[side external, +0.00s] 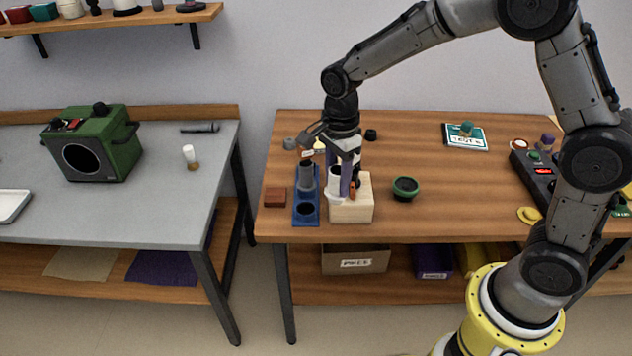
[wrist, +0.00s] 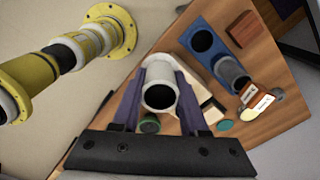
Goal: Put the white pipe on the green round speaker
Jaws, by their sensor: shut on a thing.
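The white pipe (side external: 335,187) is held in my gripper (side external: 345,177), above or beside the left part of the pale wooden block (side external: 358,211); I cannot tell if it touches the block. The wrist view shows the white pipe (wrist: 160,96) between the two purple fingers of my gripper (wrist: 161,82), its dark open end facing the camera. The green round speaker (side external: 405,187), a dark round piece with a green rim, lies on the wooden table to the right of the block. In the wrist view the speaker (wrist: 149,125) shows small, near the left finger.
A blue holder (side external: 306,222) with a grey pipe (side external: 307,174) in it stands just left of the block. A red-brown block (side external: 275,197) is farther left. A black control box (side external: 537,172) is at the right. Table between speaker and control box is mostly clear.

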